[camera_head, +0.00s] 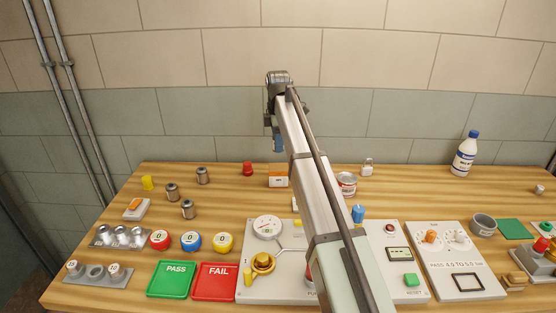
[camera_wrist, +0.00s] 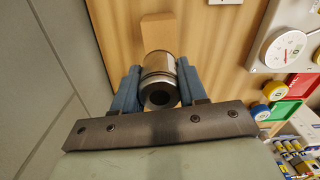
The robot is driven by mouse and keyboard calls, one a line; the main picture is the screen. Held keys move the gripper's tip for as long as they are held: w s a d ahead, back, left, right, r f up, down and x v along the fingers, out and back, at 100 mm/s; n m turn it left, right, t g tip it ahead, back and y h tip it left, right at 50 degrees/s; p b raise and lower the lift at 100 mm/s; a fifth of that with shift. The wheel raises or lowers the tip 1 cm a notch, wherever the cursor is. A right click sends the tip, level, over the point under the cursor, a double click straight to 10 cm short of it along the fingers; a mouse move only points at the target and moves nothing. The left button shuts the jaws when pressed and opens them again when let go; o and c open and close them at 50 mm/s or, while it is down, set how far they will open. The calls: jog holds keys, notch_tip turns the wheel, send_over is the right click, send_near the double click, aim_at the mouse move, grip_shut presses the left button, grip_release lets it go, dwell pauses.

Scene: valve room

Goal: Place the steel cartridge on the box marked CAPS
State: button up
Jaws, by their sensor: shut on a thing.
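My gripper (camera_wrist: 157,88) is shut on a steel cartridge (camera_wrist: 158,70), a short metal cylinder with a dark hole in its near end, held between two blue fingers. In the head view my gripper (camera_head: 278,144) is raised near the back wall, and the held cartridge cannot be made out there. A small white and orange box (camera_head: 278,181) stands on the table below it; I cannot read a CAPS marking on it. In the wrist view a plain tan block (camera_wrist: 157,27) shows beyond the cartridge. Another orange and white box (camera_head: 135,209) is at the left.
Several metal cylinders (camera_head: 188,209) stand at the left. Green PASS (camera_head: 175,279) and red FAIL (camera_head: 214,282) plates lie in front. A gauge panel (camera_head: 267,228) fills the front middle. A red cap (camera_head: 247,168) and a padlock (camera_head: 366,167) stand at the back.

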aim_at(278, 167)
jog(key=shift+f, duration=3.2)
jog(key=shift+f, duration=0.2)
jog(key=o, duration=1.2)
jog(key=shift+o, duration=0.2)
notch_tip(278, 167, up, 12)
jog(key=shift+r, duration=0.2)
